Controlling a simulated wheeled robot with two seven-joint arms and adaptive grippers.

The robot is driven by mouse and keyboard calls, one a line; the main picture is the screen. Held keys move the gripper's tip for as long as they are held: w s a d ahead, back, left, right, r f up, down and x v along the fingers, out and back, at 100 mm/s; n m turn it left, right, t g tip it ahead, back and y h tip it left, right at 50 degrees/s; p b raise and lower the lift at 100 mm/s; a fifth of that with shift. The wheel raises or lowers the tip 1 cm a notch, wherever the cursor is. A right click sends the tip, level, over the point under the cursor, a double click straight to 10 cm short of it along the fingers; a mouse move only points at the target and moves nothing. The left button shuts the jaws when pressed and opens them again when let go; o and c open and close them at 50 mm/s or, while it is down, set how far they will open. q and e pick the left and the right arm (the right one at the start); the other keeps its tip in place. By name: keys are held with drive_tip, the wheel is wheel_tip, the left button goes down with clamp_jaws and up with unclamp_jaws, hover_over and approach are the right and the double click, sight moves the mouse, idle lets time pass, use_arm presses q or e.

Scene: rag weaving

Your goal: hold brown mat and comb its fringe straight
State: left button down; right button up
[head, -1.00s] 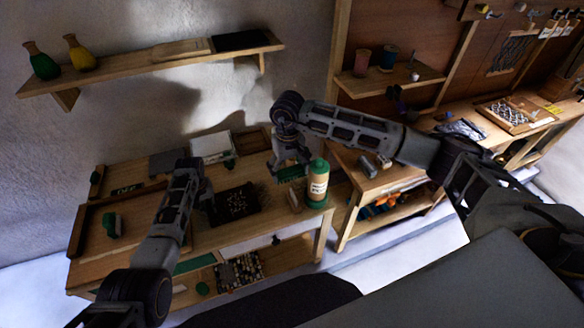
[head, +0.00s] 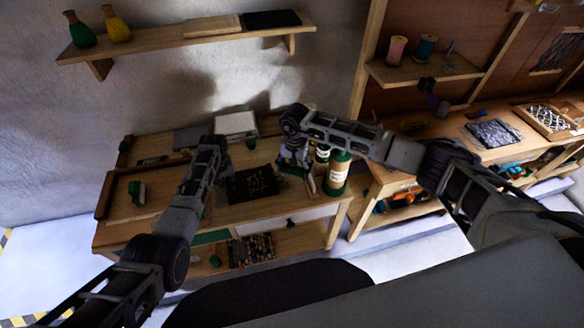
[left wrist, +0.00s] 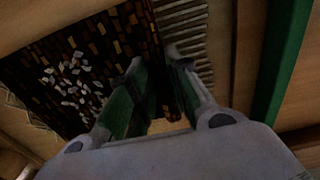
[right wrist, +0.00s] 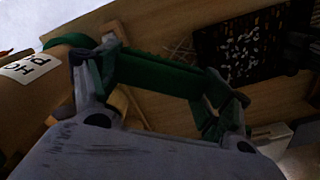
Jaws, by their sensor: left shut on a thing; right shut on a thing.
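The brown mat (head: 240,188), dark with light flecks, lies on the workbench and also shows in the left wrist view (left wrist: 105,45). My left gripper (head: 220,180) is shut on the mat's edge; its fingertips (left wrist: 155,75) cover the gripped part. Pale fringe strands (left wrist: 183,30) show beside the mat, and others (right wrist: 180,48) show in the right wrist view. My right gripper (head: 293,162) is shut on a green comb (right wrist: 160,72), between the fringe side of the mat and the bottle. I cannot tell whether the comb touches the strands.
A wooden tray (head: 112,195) is at the bench's left. A white box (head: 235,124) is at the back. A lower shelf holds a beaded board (head: 250,250).

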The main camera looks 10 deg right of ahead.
drive_tip(key=shift+w+d+f+m, duration=0.3)
drive_tip(key=shift+w+m, duration=0.2)
drive_tip(key=shift+m, duration=1.25)
drive_tip(key=shift+w+d+f+m, duration=0.3)
drive_tip(key=shift+w+m, duration=0.2)
drive_tip(key=shift+m, duration=1.3)
drive_tip(key=shift+w+d+f+m, duration=0.25)
drive_tip(key=shift+w+m, duration=0.25)
drive_tip(key=shift+m, duration=1.25)
drive_tip(key=shift+r, duration=0.1)
